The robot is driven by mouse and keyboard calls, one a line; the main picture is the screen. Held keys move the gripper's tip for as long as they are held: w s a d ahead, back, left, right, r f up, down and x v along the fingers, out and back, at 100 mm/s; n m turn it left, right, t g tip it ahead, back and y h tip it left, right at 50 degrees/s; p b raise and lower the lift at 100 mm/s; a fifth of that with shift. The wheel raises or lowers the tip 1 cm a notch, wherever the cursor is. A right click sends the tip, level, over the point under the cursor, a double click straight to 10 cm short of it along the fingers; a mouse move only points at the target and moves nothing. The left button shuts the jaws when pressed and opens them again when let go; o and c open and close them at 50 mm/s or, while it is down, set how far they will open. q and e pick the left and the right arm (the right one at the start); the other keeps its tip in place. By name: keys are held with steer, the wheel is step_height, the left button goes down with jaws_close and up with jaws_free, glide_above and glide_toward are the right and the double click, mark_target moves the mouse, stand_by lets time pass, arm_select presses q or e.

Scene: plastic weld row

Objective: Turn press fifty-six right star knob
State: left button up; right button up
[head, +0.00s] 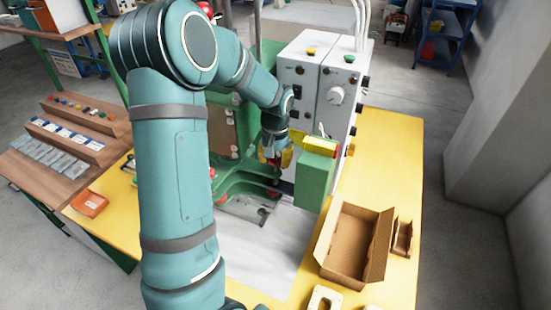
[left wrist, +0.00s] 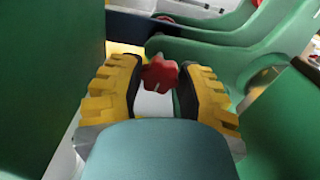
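A red star knob (left wrist: 160,72) shows in the left wrist view, between the yellow fingertips of my left gripper (left wrist: 161,82). The fingers are spread on either side of it, with little gap; I cannot tell whether either one touches it. In the head view my left gripper (head: 277,155) points down beside the green press (head: 240,170), in front of the white control box (head: 312,85). The gripper and arm hide much of the knob area there. My right gripper is not in view.
A green block with a yellow and red top (head: 316,180) stands close right of the gripper. An open cardboard box (head: 345,270) is on the yellow table (head: 385,150). An orange tray (head: 89,203) lies at left. Green walls flank the gripper closely in the wrist view.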

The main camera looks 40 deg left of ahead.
mark_target(276, 160)
arm_select(q)
jaws_close()
steer(key=shift+n, duration=0.8)
steer(key=o, duration=0.8)
jaws_free()
steer(key=shift+c, duration=0.2)
step_height(276, 160, up, 12)
